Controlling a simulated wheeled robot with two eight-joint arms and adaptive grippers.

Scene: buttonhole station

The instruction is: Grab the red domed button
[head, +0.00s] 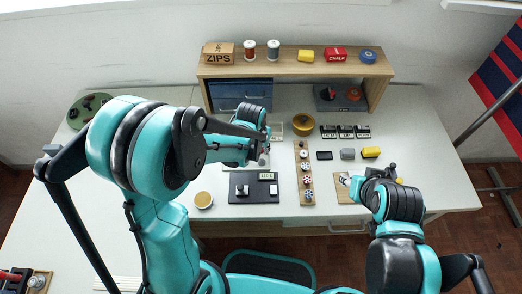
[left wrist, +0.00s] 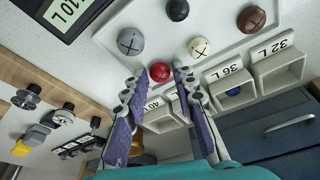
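The red domed button (left wrist: 160,72) sits on a white tray (left wrist: 215,20) in the left wrist view, between and just past the tips of my left gripper (left wrist: 157,79). The two fingers are apart, with gaps beside the button. In the head view my left gripper (head: 262,158) is over the tray area, and my arm mostly hides the button there. My right gripper (head: 352,181) is low at a small wooden board on the right; its fingers are too small to judge.
Grey (left wrist: 130,41), white (left wrist: 199,48), black (left wrist: 177,9) and brown (left wrist: 251,19) buttons surround the red one. Labelled bins (left wrist: 282,68) line the tray's side; one holds a blue button (left wrist: 233,91). A black plate (head: 240,196) and a wooden strip (head: 305,190) with several buttons lie nearby.

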